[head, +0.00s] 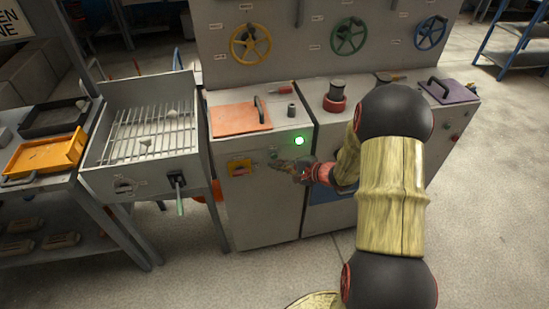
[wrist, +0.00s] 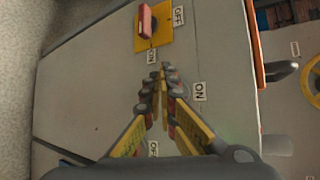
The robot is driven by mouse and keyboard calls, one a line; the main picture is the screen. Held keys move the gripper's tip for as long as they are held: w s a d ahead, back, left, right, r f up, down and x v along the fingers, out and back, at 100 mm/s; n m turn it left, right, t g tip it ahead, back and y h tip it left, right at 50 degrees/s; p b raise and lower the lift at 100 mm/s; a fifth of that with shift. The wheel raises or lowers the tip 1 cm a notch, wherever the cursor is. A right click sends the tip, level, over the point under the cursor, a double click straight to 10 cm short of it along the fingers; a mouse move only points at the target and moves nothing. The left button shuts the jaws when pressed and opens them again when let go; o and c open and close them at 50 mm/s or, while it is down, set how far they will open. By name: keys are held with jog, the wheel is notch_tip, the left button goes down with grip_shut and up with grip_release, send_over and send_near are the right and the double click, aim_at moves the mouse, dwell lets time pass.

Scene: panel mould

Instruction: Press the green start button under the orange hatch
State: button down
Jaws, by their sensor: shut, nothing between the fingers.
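The orange hatch (head: 240,117) lies closed on top of the grey cabinet and has a black handle. Its edge (wrist: 257,45) shows in the wrist view. A small dark green spot, perhaps the start button (head: 274,153), is on the front panel below the hatch. A bright green light (head: 299,141) glows to its right. My gripper (head: 271,164) is shut and empty, its tips at the front panel just below the green spot. In the wrist view my fingertips (wrist: 162,70) point at the panel and hide what lies behind them. I cannot tell if they touch it.
A yellow plate with a red switch (head: 239,168) is left of my gripper; it also shows in the wrist view (wrist: 153,25). A grated tray (head: 150,135) stands left. A red-based knob (head: 335,98) and a purple hatch (head: 449,91) are to the right.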

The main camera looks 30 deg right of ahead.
jog(key=shift+s+a+b, duration=0.15)
jog(key=shift+s+a, duration=0.05)
jog(key=shift+s, duration=0.55)
jog(key=shift+s+a+b, duration=0.15)
jog(key=shift+s+a, duration=0.1)
jog(key=shift+s, duration=0.45)
jog(key=shift+s+a+b, duration=0.15)
jog(key=shift+s+a, duration=0.05)
jog(key=shift+s, duration=0.55)
jog(key=s+a+r+n+g+y, duration=0.1)
jog(key=s+a+r+n+g, duration=0.15)
jog(key=s+a+g, duration=0.5)
jog(key=s+a+r+n+g, duration=0.2)
jog(key=s+a+n, duration=0.2)
jog(key=s, duration=0.7)
jog(key=s+a+r+n+t+h, duration=0.1)
jog(key=s+r+n+h, duration=0.1)
jog(key=r, duration=0.4)
jog(key=s+a+r+n+t+h, duration=0.1)
jog(key=s+r+n+h, duration=0.1)
jog(key=r+n, duration=0.3)
jog(key=s+a+r+n+t+h+p, duration=0.1)
jog(key=s+a+r+n+h, duration=0.1)
jog(key=r, duration=0.6)
jog(key=shift+s+n, duration=0.6)
jog(key=shift+n, duration=0.05)
